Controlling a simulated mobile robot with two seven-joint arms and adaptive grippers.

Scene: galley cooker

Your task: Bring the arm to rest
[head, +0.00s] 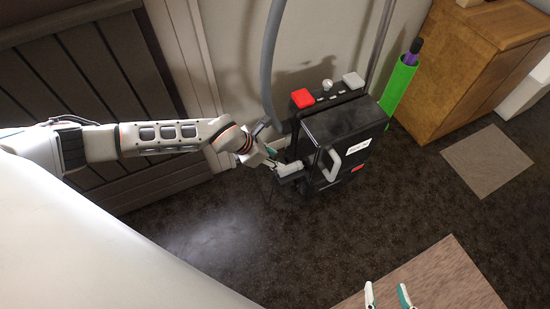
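My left arm comes in from the left, and its gripper (277,162) is at the left side of a black boxy machine (338,128). The gripper is small here and partly overlaps a pale stub on the machine's side. I cannot tell whether its fingers are apart or touch the machine. Only the fingertips of my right gripper (387,296) show, at the bottom edge. They are apart with nothing between them, above a beige mat.
The machine has a red button (302,98), a pale button (353,80) and a grey handle (333,165). A grey hose (268,60) rises behind it. A green holder (398,84) and a wooden cabinet (474,65) stand right. Dark carpet is open in front.

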